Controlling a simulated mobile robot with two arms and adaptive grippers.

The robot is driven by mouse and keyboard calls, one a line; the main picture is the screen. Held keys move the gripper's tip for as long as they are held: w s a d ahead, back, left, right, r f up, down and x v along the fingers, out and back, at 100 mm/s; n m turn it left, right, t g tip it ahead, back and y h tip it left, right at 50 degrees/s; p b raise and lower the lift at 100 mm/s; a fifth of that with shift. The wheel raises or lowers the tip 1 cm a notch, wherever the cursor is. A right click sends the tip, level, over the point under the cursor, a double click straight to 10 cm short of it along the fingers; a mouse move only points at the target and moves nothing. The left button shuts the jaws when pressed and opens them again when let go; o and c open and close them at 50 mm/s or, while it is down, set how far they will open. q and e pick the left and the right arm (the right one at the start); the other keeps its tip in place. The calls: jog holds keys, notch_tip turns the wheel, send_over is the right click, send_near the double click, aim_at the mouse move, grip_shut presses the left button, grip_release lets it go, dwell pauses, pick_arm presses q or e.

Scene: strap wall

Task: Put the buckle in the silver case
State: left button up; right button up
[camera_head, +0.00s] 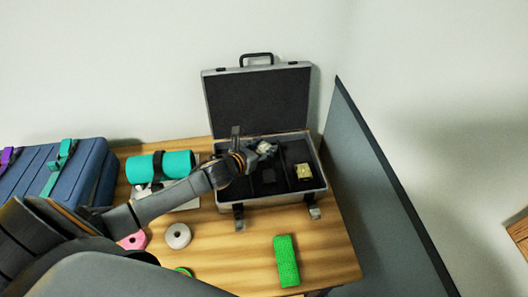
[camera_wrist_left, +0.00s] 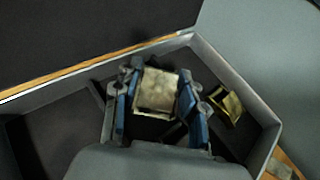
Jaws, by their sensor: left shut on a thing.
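The silver case (camera_head: 270,200) stands open on the table, its lid (camera_head: 258,98) tilted up at the back and its inside dark and divided. My left gripper (camera_head: 267,149) is over the case's inside, near the back. It is shut on a pale, worn, squarish buckle (camera_wrist_left: 156,91), which shows between the blue finger pads in the left wrist view. Whether the buckle touches the case floor, I cannot tell. A yellowish metal piece (camera_head: 304,171) lies in the case's right compartment; it also shows in the left wrist view (camera_wrist_left: 231,104). My right gripper is not in view.
A teal roll (camera_head: 176,164), a white tape roll (camera_head: 178,235), a pink roll (camera_head: 133,241) and a green block (camera_head: 286,260) lie on the wooden table. A blue case (camera_head: 80,170) with straps is at left. A grey panel (camera_head: 375,190) stands close right of the case.

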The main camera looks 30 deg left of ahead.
pick_arm(q)
jog(key=shift+w+a+f, duration=0.15)
jog(key=shift+w+f, duration=0.25)
jog(key=shift+f, duration=0.1)
notch_tip(320, 180, down, 2)
jog(key=shift+s+f+p, duration=0.1)
jog(key=shift+p, duration=0.4)
jog(key=shift+f, duration=0.25)
jog(key=shift+f, duration=0.25)
jog(key=o, duration=0.9)
jog(key=shift+r, duration=0.15)
